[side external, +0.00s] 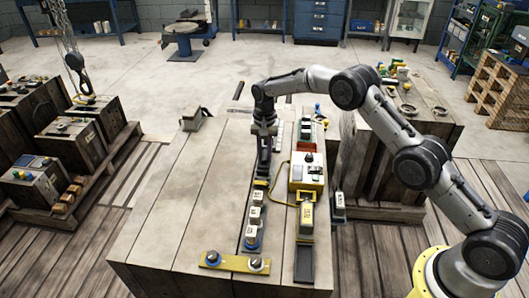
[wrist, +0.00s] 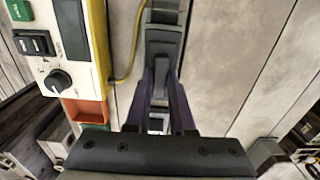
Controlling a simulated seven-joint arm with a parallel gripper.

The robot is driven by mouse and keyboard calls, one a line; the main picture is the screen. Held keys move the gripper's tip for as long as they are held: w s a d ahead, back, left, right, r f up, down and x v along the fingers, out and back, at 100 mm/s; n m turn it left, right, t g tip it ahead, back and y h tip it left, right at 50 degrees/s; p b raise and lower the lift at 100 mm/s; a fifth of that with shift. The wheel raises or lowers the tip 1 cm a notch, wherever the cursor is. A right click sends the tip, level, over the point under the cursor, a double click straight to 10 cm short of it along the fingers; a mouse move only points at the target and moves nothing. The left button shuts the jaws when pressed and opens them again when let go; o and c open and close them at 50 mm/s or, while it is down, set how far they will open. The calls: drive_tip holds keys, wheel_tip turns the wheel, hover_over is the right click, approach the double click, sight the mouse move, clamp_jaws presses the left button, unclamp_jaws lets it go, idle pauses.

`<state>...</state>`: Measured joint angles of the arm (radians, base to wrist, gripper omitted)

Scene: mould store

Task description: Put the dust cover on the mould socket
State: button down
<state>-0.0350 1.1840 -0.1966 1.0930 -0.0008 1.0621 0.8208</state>
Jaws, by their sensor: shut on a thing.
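My gripper (side external: 263,150) points down over the long wooden table. In the wrist view its two dark fingers (wrist: 161,88) are closed on a dark grey blocky piece, which looks like the dust cover (wrist: 160,55). The fingers hide part of it. A small light-topped block (wrist: 157,122) shows between the fingers, nearer the wrist. In the side view a row of white-marked, blue-based blocks (side external: 253,214) stands in a dark strip on the near side of the gripper. I cannot tell which part is the mould socket, nor whether the held piece touches anything below.
A yellow-edged control box (side external: 307,172) with a knob and yellow cable stands close right of the gripper. A yellow-grey unit (side external: 306,218) lies nearer the front. A yellow bar with two knobs (side external: 235,262) lies at the front.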

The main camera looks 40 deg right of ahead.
drive_tip(key=shift+f, duration=0.8)
idle(1.0)
drive_tip(key=shift+c, duration=1.5)
unclamp_jaws()
drive_tip(key=shift+r, duration=0.1)
drive_tip(key=shift+r, duration=3.65)
